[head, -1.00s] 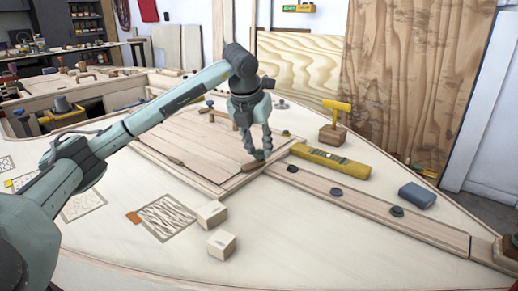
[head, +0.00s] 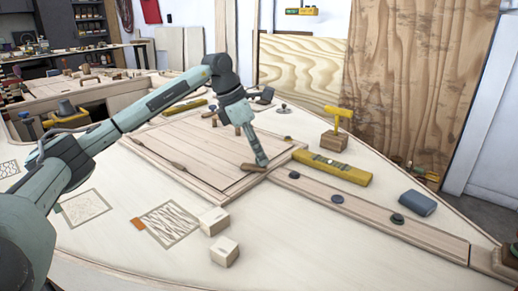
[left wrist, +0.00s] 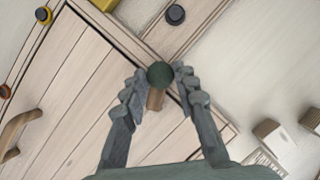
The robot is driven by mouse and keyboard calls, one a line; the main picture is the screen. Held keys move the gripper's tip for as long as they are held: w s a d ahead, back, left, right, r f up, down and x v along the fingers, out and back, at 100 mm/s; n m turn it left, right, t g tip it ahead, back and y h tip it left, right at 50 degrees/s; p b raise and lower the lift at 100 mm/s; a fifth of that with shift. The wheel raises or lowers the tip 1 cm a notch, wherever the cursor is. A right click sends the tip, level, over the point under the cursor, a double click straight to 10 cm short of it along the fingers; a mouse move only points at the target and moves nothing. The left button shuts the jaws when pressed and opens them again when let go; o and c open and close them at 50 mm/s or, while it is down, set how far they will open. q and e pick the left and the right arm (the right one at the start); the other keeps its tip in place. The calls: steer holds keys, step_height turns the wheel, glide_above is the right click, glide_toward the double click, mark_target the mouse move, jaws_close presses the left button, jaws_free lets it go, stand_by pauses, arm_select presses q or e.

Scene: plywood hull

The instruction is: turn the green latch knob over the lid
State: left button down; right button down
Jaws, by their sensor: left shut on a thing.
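The green latch knob (left wrist: 160,75) is a round dark green disc between my left fingertips in the left wrist view. My left gripper (head: 263,162) is shut on it from above, tilted, and hides most of it in the head view. The knob's short brown wooden bar (head: 254,168) lies across the near right corner of the lid; its end also shows in the left wrist view (left wrist: 155,99). The lid (head: 190,150) is a pale planked panel lying flat in its frame. My right gripper is not in view.
A yellow level (head: 332,166) lies right of the lid corner. A rail (head: 365,212) with dark knobs runs to the lower right. A block with a yellow T-handle (head: 336,130), a blue-grey block (head: 417,203) and two pale wooden blocks (head: 224,251) stand on the bench.

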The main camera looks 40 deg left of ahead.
mark_target(242, 164)
arm_select(q)
steer(key=m, duration=0.2)
steer(key=m+g+h, duration=0.1)
steer(key=m, duration=0.2)
steer(key=shift+w+a+g, duration=0.1)
steer(key=shift+w+g, duration=0.05)
steer(key=shift+g, duration=0.15)
steer(key=shift+m, duration=0.4)
steer(key=c, duration=1.2)
jaws_free()
steer(key=v, duration=1.2)
steer(key=shift+w+a, duration=0.1)
steer(key=shift+a, duration=0.05)
